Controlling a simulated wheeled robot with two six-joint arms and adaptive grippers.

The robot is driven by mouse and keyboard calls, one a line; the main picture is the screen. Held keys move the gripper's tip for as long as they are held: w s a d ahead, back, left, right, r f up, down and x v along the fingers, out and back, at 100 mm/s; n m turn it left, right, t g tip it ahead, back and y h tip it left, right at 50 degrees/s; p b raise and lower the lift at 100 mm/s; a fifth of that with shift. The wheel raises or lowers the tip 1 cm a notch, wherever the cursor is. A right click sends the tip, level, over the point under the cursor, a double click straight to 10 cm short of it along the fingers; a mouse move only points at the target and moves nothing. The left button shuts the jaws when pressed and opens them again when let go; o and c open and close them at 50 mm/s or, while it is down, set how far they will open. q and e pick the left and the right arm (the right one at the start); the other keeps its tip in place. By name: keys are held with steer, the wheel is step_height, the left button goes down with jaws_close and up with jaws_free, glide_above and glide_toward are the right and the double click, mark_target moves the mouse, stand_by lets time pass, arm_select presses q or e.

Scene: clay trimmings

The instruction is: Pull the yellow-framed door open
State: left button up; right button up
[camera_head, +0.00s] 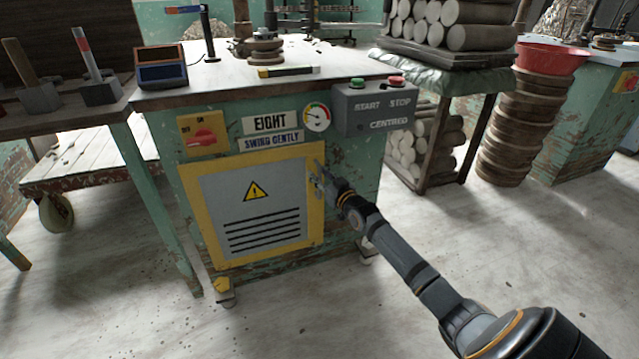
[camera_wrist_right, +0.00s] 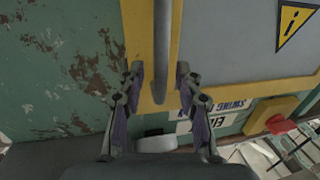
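The yellow-framed door (camera_head: 265,205) is on the front of the green cabinet, with a grey panel, a warning triangle and slots. It looks shut, flush with the cabinet front. My right gripper (camera_head: 319,178) is at the door's right edge, where it hides part of the handle. In the right wrist view, which sees the scene upside down, the grey bar handle (camera_wrist_right: 162,45) runs between the two fingers of my right gripper (camera_wrist_right: 161,78). The fingers are open, one on each side of the bar, with gaps visible. My left gripper is not in view.
A grey start/stop box (camera_head: 375,107) juts out above the door's right side. A red switch on a yellow plate (camera_head: 203,137) is above its left side. A wooden bench (camera_head: 60,115) stands to the left. The floor (camera_head: 290,310) before the door is clear except for my arm.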

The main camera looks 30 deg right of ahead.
steer(key=shift+w+r, duration=0.1)
steer(key=shift+w, duration=0.05)
jaws_close()
stand_by(0.7)
